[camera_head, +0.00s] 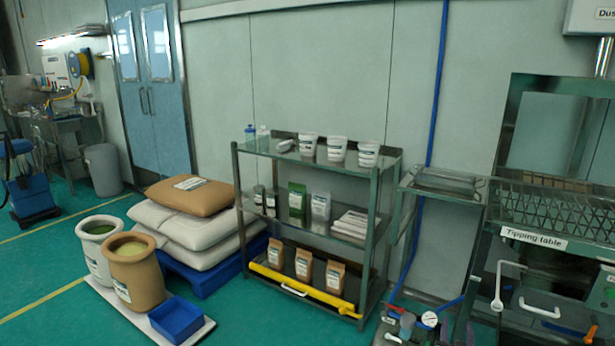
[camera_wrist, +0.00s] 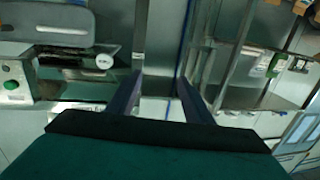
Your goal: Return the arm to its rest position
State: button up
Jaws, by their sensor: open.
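My gripper (camera_wrist: 166,95) shows in the wrist view with its two dark fingers apart and nothing between them. The pale wall and a blue vertical pipe lie beyond the fingers. The wrist view looks tilted, with shelving at its right and metal equipment with a round gauge (camera_wrist: 104,61) at its left. My arm and gripper do not show in the head view.
A metal shelf rack (camera_head: 372,225) holds tubs, bags and bottles. The tipping table (camera_head: 535,238) stands at the right. Sacks (camera_head: 190,195) lie on a blue pallet (camera_head: 205,283), beside two open containers (camera_head: 135,275) and a blue bin (camera_head: 176,320).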

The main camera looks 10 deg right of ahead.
jog(key=w+a+f+n+g+y+p, duration=0.15)
jog(key=a+f, duration=0.25)
jog(key=a, duration=0.4)
jog(key=a+f+n+g+y+p, duration=0.1)
jog(key=a+f+y, duration=0.2)
jog(key=a+f, duration=0.35)
jog(key=w+a+f+n+g+y+p, duration=0.1)
jog(key=a+f+y, duration=0.15)
jog(key=a, duration=0.75)
jog(key=s+a+f+n+g+p, duration=0.1)
jog(key=s+a+f+g+p, duration=0.15)
jog(key=s+a+f, duration=0.45)
jog(key=s+a+f+n+g+y, duration=0.1)
jog(key=s+a+f+g, duration=0.25)
jog(key=s, duration=0.25)
jog(key=s+a+f+g+y, duration=0.1)
jog(key=s+a+f+g, duration=0.25)
jog(key=s, duration=0.25)
jog(key=s+a+r+g, duration=0.1)
jog(key=s+g, duration=0.6)
jog(key=s, duration=1)
jog(key=shift+n, duration=0.45)
jog(key=shift+a, duration=0.1)
